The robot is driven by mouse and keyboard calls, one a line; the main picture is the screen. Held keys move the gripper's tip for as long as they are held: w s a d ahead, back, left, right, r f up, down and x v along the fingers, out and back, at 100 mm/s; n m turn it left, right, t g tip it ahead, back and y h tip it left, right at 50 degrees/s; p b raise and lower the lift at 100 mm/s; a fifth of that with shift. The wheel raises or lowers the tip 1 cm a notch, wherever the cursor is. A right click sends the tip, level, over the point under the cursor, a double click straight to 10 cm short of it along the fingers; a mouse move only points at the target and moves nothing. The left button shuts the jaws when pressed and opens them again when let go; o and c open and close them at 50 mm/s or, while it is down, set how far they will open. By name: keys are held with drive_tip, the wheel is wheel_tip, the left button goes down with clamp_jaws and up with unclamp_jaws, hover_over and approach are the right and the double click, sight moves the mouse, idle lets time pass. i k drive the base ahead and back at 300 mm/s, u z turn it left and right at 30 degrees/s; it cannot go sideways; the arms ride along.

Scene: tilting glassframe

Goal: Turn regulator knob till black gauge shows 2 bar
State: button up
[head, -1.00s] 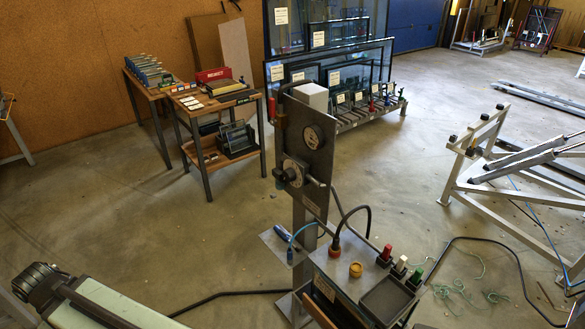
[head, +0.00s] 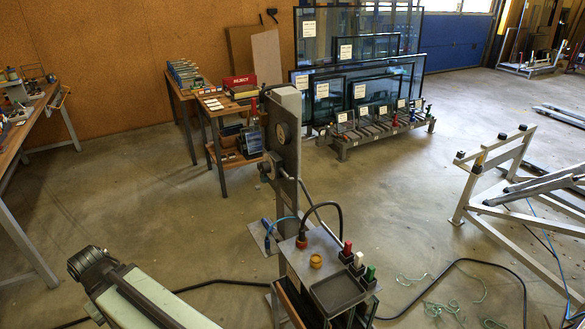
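A grey post panel (head: 289,193) stands near the middle of the head view, now seen at a steep angle. A round gauge (head: 282,132) sits on its upper part. Its needle and scale are too small and slanted to read. A dark round knob (head: 265,168) sticks out to the left below the gauge. I cannot tell from this view whether it is the regulator knob or how far it is turned. My gripper does not show, and nothing is seen touching the knob.
Below the panel, a box top carries a yellow knob (head: 316,261), a black cable, a dark tray (head: 340,291) and red, white and green-topped items. A glass rack (head: 385,133) and a wooden workbench (head: 209,105) stand behind. A white frame (head: 490,185) is at right. Floor at left is open.

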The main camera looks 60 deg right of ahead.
sight(265, 167)
drive_tip(key=u, duration=0.2)
drive_tip(key=i, duration=0.75)
drive_tip(key=z, duration=0.2)
drive_tip(key=k, duration=0.75)
drive_tip(key=u, duration=0.2)
drive_tip(key=i, duration=0.9)
drive_tip(key=z, duration=0.1)
